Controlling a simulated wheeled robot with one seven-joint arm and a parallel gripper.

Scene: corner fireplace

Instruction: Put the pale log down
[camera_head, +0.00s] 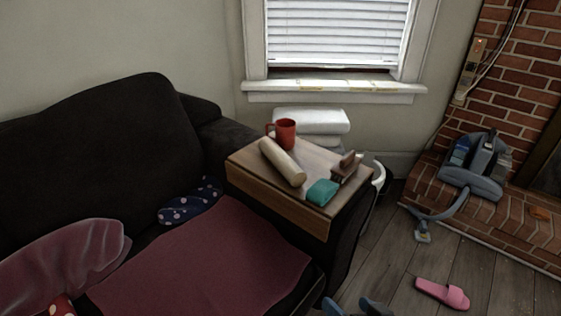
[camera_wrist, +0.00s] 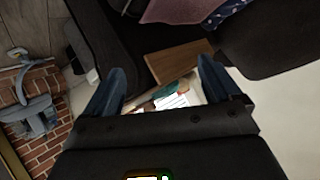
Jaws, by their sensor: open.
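The pale log (camera_head: 282,162) lies on its side on the wooden board (camera_head: 246,167) over the sofa's arm. It lies diagonally, in front of the red mug (camera_head: 286,132). My gripper (camera_head: 354,306) shows only by its blue fingertips at the bottom edge of the head view, well apart from the log in the picture. In the wrist view my gripper (camera_wrist: 163,78) is open, its two blue fingers wide apart with nothing held. The board (camera_wrist: 180,60) shows beyond the fingers; I cannot clearly make out the log there.
A teal item (camera_head: 322,192) and a small brown object (camera_head: 345,167) share the board with the log and mug. The dark sofa (camera_head: 110,125) is at left. A pink slipper (camera_head: 442,293) lies on the floor.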

